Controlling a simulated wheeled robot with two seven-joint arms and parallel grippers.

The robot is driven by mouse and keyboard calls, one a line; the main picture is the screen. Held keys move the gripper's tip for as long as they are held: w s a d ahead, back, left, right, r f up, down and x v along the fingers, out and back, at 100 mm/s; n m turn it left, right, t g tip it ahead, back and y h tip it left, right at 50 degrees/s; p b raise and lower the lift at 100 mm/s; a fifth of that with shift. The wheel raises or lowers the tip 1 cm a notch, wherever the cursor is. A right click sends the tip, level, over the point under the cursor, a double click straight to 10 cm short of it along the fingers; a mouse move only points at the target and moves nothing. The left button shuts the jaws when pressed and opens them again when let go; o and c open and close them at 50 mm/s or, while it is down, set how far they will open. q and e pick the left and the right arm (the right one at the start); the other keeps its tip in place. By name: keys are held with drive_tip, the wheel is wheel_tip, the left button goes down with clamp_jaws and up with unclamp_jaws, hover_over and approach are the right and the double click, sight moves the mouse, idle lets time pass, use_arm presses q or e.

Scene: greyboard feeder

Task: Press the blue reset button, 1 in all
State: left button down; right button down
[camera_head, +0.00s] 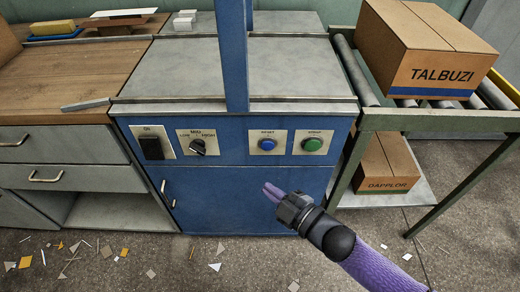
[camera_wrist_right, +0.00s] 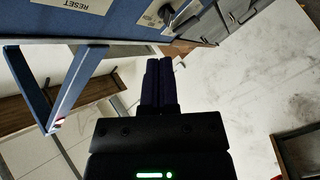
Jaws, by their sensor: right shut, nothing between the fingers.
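The blue reset button (camera_head: 267,144) sits on a pale plate marked RESET on the front of the blue machine. My right gripper (camera_head: 270,190) is shut and empty, in front of the blue cabinet door, below the button and apart from it. In the right wrist view the shut fingers (camera_wrist_right: 158,80) point up the picture, and the RESET plate (camera_wrist_right: 82,5) shows at the top left edge; the button itself does not show there. My left gripper is in neither view.
A green button (camera_head: 312,144) is right of the reset button. A rotary knob (camera_head: 198,147) and a black switch (camera_head: 152,148) are to the left. A blue post (camera_head: 233,55) rises above the panel. A roller table (camera_head: 440,120) with boxes stands at right.

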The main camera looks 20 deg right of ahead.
sight(268, 146)
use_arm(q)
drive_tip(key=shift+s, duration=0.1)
